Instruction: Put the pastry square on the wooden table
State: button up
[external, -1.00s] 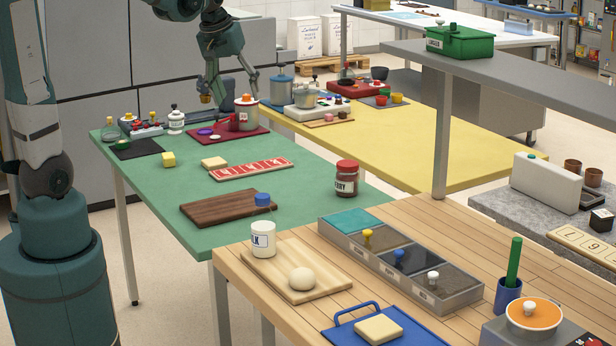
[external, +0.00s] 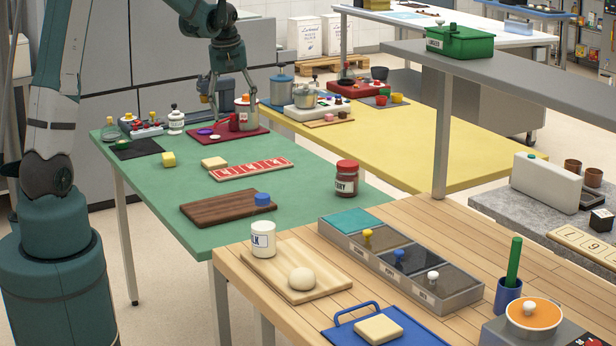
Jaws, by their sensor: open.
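A similar pale square (external: 378,329) lies on a blue tray on the wooden table (external: 500,240) at the front right.
The red mat (external: 195,133) bears the steel pot (external: 246,113) and small items. The wooden table holds a cutting board (external: 330,289) and divided bin (external: 480,294). Its right-middle is bare.

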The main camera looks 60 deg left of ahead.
aim_at(214, 161)
jog(key=a+f+n, duration=0.1)
jog(key=a+f, duration=0.3)
jog(key=a, duration=0.1)
jog(key=a+f+n+g, duration=0.1)
jog(key=a+f, duration=0.3)
jog(key=a, duration=0.1)
jog(key=a+f+n, duration=0.2)
jog(key=a+f, duration=0.3)
jog(key=shift+w+a+g+h, duration=0.1)
jog(key=shift+a+g+h, duration=0.2)
jog(key=shift+h, duration=0.1)
jog(key=shift+a+f, duration=0.4)
jog(key=shift+f, duration=0.05)
jog(key=shift+f, duration=1.3)
jog(key=shift+f, duration=0.1)
jog(key=shift+s+f+b, duration=0.15)
jog(key=shift+f+b, duration=0.05)
jog(key=shift+f, duration=1.05)
jog(key=shift+s+f+b, duration=0.1)
jog(key=shift+f+b, duration=0.05)
jog(key=shift+f, duration=1.1)
jog(key=shift+c, duration=0.7)
